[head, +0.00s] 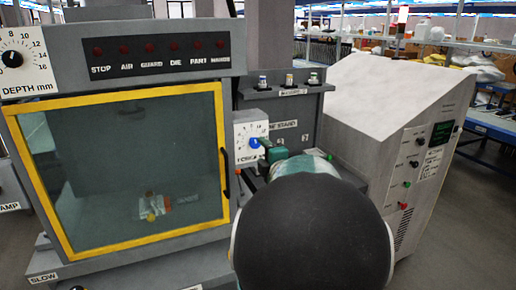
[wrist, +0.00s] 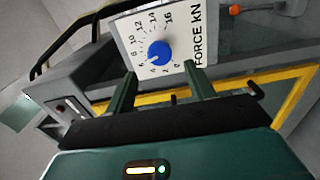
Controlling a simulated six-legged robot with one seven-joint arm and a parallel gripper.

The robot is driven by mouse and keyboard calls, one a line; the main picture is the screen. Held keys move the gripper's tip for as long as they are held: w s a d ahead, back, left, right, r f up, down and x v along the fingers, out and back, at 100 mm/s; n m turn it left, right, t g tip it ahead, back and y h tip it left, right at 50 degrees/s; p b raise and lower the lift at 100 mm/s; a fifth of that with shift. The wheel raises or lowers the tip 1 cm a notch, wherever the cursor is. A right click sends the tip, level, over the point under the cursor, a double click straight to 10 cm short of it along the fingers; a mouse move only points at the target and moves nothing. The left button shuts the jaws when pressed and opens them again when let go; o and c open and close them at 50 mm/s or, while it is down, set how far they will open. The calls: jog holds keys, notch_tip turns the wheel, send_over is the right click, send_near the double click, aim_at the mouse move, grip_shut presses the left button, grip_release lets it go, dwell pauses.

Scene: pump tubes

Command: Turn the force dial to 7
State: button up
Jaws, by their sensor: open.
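The force dial is a blue round knob (wrist: 159,53) on a white scale plate marked "FORCE kN" in the wrist view, with numbers up to 16. A small pale mark shows on the knob's lower left, toward the low numbers; the exact reading is too small to tell. In the head view the blue knob (head: 254,143) sits right of the yellow-framed door. My gripper (wrist: 160,72) is open, its two green fingers pointing at the dial, one to each side and just below it in the wrist view. No contact shows. In the head view my arm hides part of my gripper (head: 265,147).
The yellow-framed door (head: 130,92) with a dark handle stands left of the dial. A depth dial (head: 13,58) is at the upper left. A shelf with small fittings (head: 289,80) is above and right of the force dial. A sloped grey cabinet (head: 385,100) stands to the right.

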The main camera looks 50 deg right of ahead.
jog(key=v, duration=0.7)
jog(key=shift+s+a, duration=0.2)
jog(key=shift+s, duration=0.15)
